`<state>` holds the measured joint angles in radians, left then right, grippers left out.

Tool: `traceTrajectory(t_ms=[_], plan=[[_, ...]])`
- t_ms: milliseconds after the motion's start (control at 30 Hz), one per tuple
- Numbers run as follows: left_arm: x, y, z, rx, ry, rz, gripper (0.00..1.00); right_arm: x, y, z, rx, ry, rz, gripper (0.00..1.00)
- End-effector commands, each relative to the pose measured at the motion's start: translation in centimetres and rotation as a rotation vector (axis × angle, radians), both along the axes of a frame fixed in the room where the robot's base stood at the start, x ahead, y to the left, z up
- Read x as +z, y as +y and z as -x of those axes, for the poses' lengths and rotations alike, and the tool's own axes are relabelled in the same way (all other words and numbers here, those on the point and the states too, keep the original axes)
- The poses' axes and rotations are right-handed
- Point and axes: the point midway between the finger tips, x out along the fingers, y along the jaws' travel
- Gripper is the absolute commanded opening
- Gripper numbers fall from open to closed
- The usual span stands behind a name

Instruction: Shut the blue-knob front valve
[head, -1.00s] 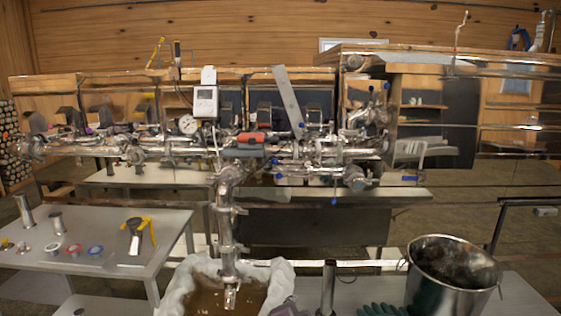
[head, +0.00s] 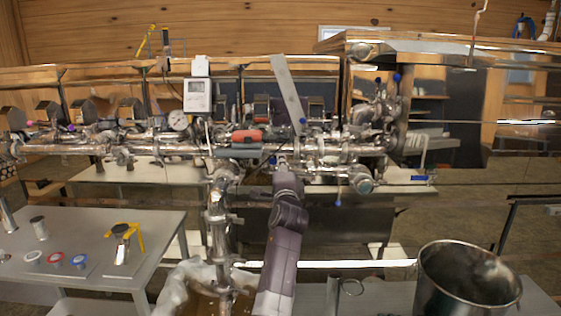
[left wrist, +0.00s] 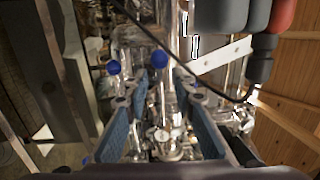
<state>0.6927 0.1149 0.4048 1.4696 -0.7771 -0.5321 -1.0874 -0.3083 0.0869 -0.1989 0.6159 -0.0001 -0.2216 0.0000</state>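The steel pipe manifold (head: 160,150) runs across the evaporator front in the head view. My left arm rises from the bottom, and its left gripper (head: 284,165) is at the pipe just right of the red-handled part (head: 246,136). The left wrist view shows the left gripper (left wrist: 160,92) open, its two blue-padded fingers apart. Two blue knobs, one in the middle (left wrist: 160,57) and one to the left (left wrist: 113,67), show around and beyond the fingertips. I cannot tell which belongs to the front valve, or whether either is touched. My right gripper is not in view.
A dangling blue knob (head: 338,202) hangs below the pipe on the right. A grey metal strip (head: 288,92) leans over the pipe. A steel pot (head: 468,285) stands lower right. A side table (head: 150,220) with small parts is at left. A dark cable (left wrist: 180,60) crosses the wrist view.

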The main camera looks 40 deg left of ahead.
Motion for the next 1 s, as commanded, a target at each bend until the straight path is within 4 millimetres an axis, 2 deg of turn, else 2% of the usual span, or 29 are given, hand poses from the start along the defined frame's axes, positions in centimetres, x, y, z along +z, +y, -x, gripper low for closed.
traceTrajectory(t_ms=[233,600,833,1000], plan=[[0.3,1.8,-1.8,0.001,0.001,0.001,0.24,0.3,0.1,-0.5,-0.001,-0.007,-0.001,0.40],[0.3,2.1,-2.1,-0.001,-0.001,0.001,0.24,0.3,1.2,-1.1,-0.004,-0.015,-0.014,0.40],[0.3,2.1,-2.1,0.000,-0.001,0.001,0.00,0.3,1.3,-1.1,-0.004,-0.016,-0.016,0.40],[0.3,2.1,-2.1,0.000,0.000,0.001,0.00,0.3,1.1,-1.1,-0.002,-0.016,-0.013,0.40]])
